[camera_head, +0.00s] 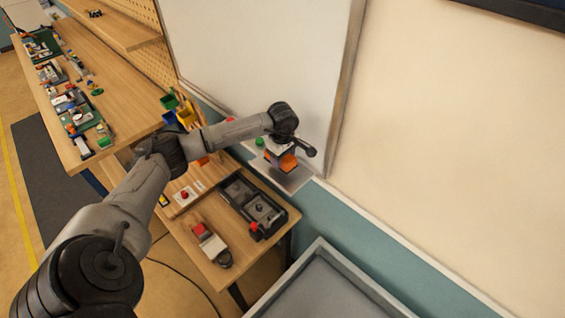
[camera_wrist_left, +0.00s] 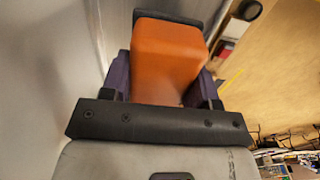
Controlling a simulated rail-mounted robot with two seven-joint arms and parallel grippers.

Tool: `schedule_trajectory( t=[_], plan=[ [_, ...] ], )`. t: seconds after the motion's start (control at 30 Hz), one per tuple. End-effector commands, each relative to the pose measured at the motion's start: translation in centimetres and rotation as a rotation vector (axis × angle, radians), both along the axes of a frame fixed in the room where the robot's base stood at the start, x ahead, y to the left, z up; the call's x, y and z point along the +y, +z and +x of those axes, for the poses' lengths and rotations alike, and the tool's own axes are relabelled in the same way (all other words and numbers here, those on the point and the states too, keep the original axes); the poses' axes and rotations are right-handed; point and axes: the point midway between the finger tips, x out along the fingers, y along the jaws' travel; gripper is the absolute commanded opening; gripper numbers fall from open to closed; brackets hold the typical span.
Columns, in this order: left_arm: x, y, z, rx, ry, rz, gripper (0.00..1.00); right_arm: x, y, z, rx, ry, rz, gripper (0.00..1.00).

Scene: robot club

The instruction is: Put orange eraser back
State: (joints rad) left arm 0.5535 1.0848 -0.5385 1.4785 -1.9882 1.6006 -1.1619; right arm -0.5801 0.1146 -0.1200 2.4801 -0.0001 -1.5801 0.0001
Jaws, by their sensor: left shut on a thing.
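The orange eraser (camera_head: 288,162) is at the lower part of the whiteboard (camera_head: 265,60), by a small pale ledge (camera_head: 294,181). My left gripper (camera_head: 279,156) is shut on it. In the left wrist view the orange eraser (camera_wrist_left: 165,60) sits between the two dark fingers of my left gripper (camera_wrist_left: 163,85), with a dark layer along its far edge. The arm partly hides the eraser in the head view. I cannot tell whether the eraser touches the ledge or the board. My right gripper is not in view.
A small green item (camera_head: 259,142) and a red item (camera_head: 229,120) are at the board's lower edge. A low wooden table (camera_head: 205,273) holds a black tray (camera_head: 239,190) and a red-topped device (camera_head: 210,242). A grey bin (camera_head: 335,290) stands in front. A long workbench (camera_head: 122,100) is at left.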

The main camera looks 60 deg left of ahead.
Motion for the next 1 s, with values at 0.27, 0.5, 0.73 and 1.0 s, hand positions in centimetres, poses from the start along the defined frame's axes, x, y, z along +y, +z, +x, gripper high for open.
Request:
schedule_trajectory(
  t=[0.27, 0.5, 0.73, 1.0],
  plan=[
    [0.0, -2.9, 0.0, 0.001, 0.001, 0.001, 0.33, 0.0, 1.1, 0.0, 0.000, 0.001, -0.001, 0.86],
    [0.0, -3.1, 0.0, 0.000, 0.000, 0.001, 0.33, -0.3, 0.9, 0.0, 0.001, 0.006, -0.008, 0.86],
    [0.0, -3.2, 0.0, 0.000, 0.000, 0.001, 0.68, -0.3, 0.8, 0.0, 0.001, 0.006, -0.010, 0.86],
    [0.0, -3.2, 0.0, 0.001, 0.000, 0.001, 0.80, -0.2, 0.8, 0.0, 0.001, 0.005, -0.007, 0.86]
  ],
)
